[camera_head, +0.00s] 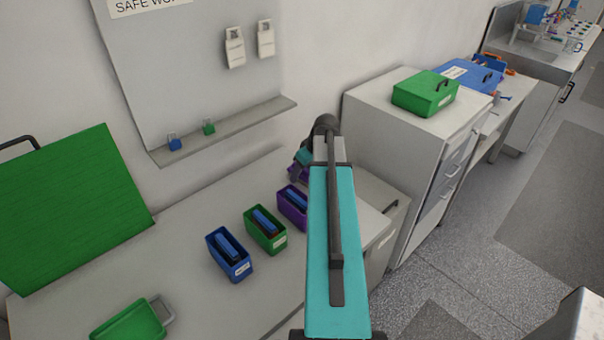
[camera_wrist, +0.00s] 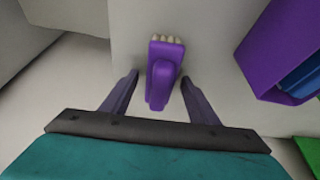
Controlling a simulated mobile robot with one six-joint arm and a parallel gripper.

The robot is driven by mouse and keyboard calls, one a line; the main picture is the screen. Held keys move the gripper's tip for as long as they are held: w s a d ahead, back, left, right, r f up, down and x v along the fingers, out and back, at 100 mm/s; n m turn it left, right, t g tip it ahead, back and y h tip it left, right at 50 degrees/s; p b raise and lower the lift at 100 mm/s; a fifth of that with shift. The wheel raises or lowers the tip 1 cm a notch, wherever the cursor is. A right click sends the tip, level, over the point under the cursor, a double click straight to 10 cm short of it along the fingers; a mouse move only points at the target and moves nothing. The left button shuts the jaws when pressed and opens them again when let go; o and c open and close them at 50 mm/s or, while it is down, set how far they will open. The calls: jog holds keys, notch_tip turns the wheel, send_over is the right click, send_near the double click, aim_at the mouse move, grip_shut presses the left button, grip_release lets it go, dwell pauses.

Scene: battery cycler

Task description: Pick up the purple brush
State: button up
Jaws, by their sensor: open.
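The purple brush (camera_wrist: 164,78) lies on the pale bench top in the wrist view, with light bristles at its far end and a raised handle along its middle. My gripper (camera_wrist: 160,88) is open, with one finger on each side of the brush and a gap visible on both sides. In the head view my gripper (camera_head: 300,172) is at the far end of the bench, partly hidden behind my own arm. A little purple shows by the fingers there, and I cannot tell brush from finger in it.
A purple bin (camera_head: 293,207), a green bin (camera_head: 265,229) and a blue bin (camera_head: 229,254) stand in a row on the bench (camera_head: 190,300). The purple bin (camera_wrist: 262,62) is close on the right in the wrist view. A grey cabinet (camera_head: 375,125) stands beyond the bench end.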

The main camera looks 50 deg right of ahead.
jog(key=shift+w+f, duration=0.1)
jog(key=shift+f, duration=0.15)
dwell(0.4)
jog(key=c, duration=1.2)
jog(key=shift+r, duration=0.1)
jog(key=shift+r+b, duration=1.65)
jog(key=shift+r, duration=3.3)
